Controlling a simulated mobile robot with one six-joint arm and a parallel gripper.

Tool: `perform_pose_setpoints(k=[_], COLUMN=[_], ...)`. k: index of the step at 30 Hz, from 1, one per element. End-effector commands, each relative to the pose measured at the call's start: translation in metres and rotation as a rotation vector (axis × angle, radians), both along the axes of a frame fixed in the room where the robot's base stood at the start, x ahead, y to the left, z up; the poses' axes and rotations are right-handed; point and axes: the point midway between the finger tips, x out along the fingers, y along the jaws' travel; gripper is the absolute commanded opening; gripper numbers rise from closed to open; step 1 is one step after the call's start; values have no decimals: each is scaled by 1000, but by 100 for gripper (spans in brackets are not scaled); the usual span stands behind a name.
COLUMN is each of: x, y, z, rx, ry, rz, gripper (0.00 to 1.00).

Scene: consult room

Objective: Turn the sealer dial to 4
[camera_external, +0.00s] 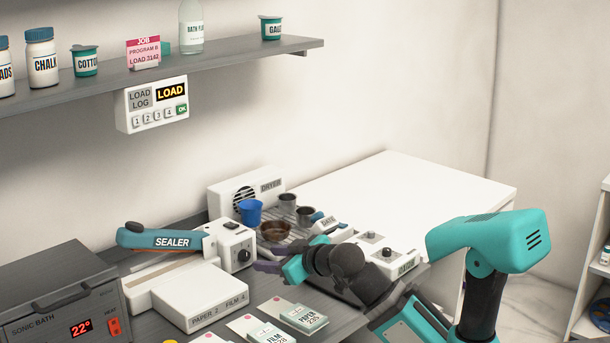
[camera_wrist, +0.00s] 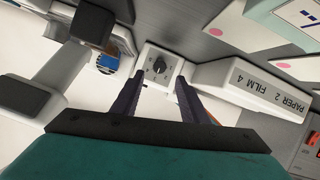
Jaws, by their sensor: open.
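The sealer (camera_external: 172,241) stands on the bench with its teal arm lowered toward the left. Its white end block carries a dark round dial (camera_external: 244,256), which also shows in the wrist view (camera_wrist: 159,66) between my fingertips.
A dryer (camera_external: 218,198) stands behind, with a blue cup (camera_external: 250,211), metal cups and a brown bowl (camera_external: 275,231) close by my gripper. Film and paper packs (camera_external: 303,318) lie in front. A sonic bath (camera_external: 65,300) stands at left. The white surface at right is clear.

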Motion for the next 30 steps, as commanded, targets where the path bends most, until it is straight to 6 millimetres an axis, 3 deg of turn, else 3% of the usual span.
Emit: perform_pose_setpoints(k=[18, 30], x=[44, 50], y=[40, 46], z=[-24, -28], rx=[-1, -1], ry=[0, 1], rz=[-1, 0], gripper=[40, 40])
